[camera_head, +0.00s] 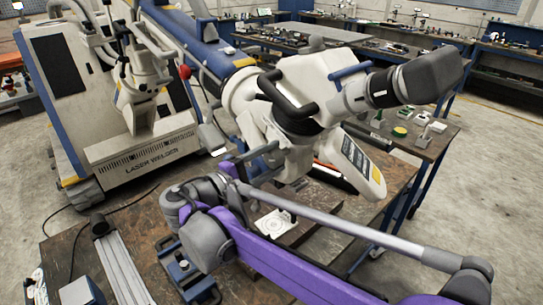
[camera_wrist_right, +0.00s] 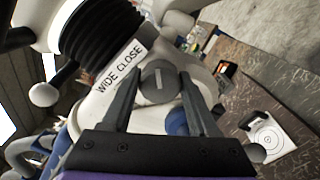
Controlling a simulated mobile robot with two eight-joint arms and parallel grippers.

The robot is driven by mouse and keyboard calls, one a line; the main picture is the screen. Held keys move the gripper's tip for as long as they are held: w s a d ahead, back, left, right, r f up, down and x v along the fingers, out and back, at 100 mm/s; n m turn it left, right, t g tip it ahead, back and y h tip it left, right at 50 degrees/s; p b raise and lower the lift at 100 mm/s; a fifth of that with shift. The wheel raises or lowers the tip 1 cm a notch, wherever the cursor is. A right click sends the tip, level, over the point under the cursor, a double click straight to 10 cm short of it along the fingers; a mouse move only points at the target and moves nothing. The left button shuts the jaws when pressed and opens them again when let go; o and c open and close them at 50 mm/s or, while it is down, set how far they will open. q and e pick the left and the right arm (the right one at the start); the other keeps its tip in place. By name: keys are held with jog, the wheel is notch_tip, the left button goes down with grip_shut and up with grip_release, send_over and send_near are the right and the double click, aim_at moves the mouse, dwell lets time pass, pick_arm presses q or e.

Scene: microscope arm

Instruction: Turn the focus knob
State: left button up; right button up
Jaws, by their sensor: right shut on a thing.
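The microscope (camera_head: 305,80) is a white head on a blue-and-white arm, with a dark eyepiece (camera_head: 425,78) reaching right. In the head view my right gripper (camera_head: 266,150) reaches the microscope's lower left side; the knob is hidden there. My left gripper is not in view.
A white laser welder (camera_head: 140,150) stands at the left. The brown worktable (camera_head: 190,187) below holds a white plate with a ring mark (camera_head: 275,222), a blue fixture (camera_head: 186,270) and a grey metal rail (camera_head: 122,262). Benches with equipment stand at the back.

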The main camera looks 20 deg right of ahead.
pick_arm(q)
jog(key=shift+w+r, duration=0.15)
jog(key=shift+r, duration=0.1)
pick_arm(e)
jog(key=shift+m, duration=0.5)
jog(key=o, duration=1.4)
jog(key=shift+c, duration=0.2)
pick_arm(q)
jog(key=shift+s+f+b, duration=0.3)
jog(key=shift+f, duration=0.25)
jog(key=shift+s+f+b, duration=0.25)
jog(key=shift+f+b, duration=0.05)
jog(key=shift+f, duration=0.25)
pick_arm(e)
jog(key=v, duration=1.1)
jog(key=shift+d, duration=0.1)
